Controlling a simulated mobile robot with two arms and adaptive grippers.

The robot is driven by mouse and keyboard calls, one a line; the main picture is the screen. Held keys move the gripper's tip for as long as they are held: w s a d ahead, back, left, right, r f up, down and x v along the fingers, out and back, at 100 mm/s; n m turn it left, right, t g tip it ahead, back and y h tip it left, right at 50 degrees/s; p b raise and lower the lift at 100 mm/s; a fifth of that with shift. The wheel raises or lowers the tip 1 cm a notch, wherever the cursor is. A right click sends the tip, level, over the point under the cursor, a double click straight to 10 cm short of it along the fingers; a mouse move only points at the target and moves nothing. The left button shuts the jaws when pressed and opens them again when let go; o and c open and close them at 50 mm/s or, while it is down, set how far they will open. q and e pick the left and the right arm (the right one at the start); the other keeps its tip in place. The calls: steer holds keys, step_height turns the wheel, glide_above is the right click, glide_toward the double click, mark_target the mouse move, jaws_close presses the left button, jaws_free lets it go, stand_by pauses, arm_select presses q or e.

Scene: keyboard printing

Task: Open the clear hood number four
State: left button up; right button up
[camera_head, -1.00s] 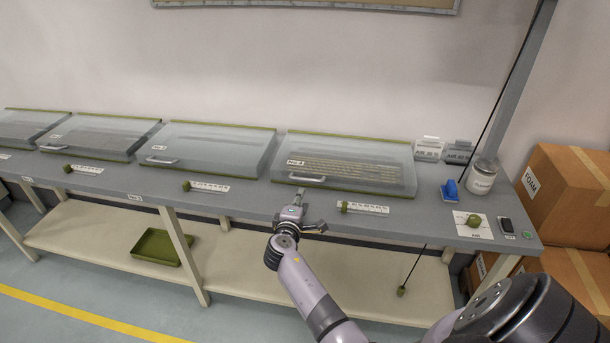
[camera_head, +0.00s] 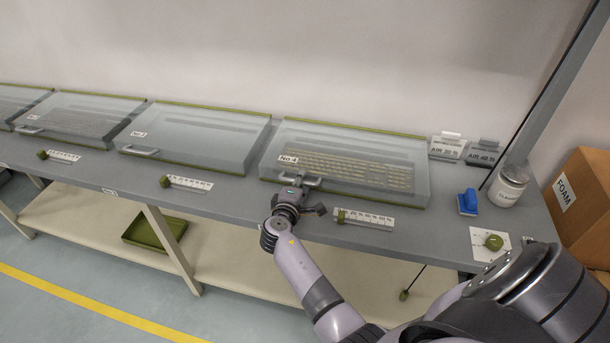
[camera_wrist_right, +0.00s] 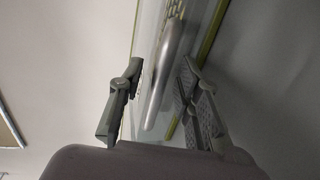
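The clear hood No.4 (camera_head: 345,150) is closed on the grey bench, with a keyboard (camera_head: 355,172) showing through it. Its silver bar handle (camera_head: 312,181) is at the left of its front edge. My right gripper (camera_head: 298,192) is at that handle and partly covers it. In the right wrist view, the open fingers of the right gripper (camera_wrist_right: 160,80) are on either side of the handle (camera_wrist_right: 163,75), with a gap visible on both sides. My left gripper is not in view.
A slider scale (camera_head: 365,218) with a green knob lies in front of the hood. A blue object (camera_head: 467,203), a white jar (camera_head: 508,186) and AIR signs (camera_head: 447,147) stand to the right. Other hoods (camera_head: 195,135) line the bench to the left.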

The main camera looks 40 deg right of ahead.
steer(key=shift+a+r, duration=0.1)
steer(key=shift+a, duration=0.05)
steer(key=shift+c, duration=0.3)
jaws_close()
stand_by(0.6)
